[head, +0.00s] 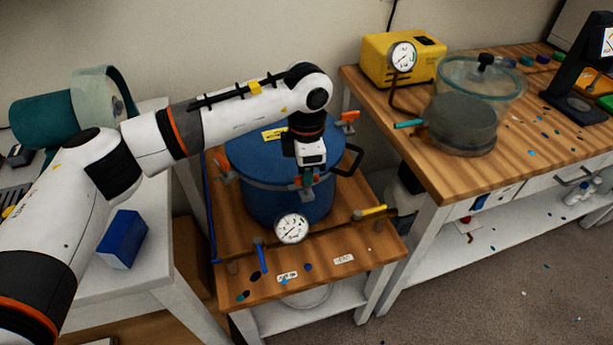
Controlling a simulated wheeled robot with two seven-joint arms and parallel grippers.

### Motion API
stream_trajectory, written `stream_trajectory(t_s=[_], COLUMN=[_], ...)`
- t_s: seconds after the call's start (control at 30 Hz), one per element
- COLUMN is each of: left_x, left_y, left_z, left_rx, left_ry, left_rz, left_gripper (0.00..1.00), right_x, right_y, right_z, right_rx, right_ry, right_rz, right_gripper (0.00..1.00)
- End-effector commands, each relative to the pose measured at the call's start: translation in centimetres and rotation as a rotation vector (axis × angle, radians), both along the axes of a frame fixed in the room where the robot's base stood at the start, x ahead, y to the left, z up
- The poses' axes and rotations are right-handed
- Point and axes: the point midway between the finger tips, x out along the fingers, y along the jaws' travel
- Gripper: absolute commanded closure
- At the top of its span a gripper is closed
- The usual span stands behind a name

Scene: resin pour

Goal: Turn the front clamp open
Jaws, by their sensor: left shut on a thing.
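A blue pressure pot (255,205) with a blue lid (262,152) stands on the low wooden table. The front clamp (303,185), grey with orange parts, sits at the pot's front rim, partly hidden by my gripper. My left gripper (307,175) reaches down from above and is shut on the front clamp. Another orange clamp (348,117) sticks out at the back right of the rim, and one more (221,166) shows at the left. My right gripper is not in view.
A round gauge (291,228) stands before the pot, beside a blue-handled valve (260,254) and a yellow-handled valve (370,211). A black handle (350,160) juts right. The right bench holds a yellow pump (375,62) and a clear chamber (465,110). A blue box (123,239) lies left.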

Motion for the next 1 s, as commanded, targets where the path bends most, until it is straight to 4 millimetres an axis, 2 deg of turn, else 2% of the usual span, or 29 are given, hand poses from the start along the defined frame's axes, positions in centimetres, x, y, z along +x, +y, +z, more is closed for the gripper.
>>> stream_trajectory(t_s=[0.33, 0.87, 0.9, 1.0], left_x=[0.07, 0.09, 0.09, 0.08], left_y=[0.03, 0.04, 0.04, 0.02], left_z=[0.07, 0.17, 0.17, 0.14], left_rx=[0.000, -0.001, -0.001, -0.001], left_ry=[-0.002, -0.002, -0.002, -0.002], left_rz=[0.132, 0.155, 0.155, 0.154], left_gripper=[1.00, 1.00, 0.84, 0.68], right_x=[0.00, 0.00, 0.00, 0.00], right_y=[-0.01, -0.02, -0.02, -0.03], right_z=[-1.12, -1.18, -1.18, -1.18], right_rx=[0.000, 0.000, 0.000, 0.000], right_ry=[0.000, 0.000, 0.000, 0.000], right_rz=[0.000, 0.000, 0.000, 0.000], right_gripper=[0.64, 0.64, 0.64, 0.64])
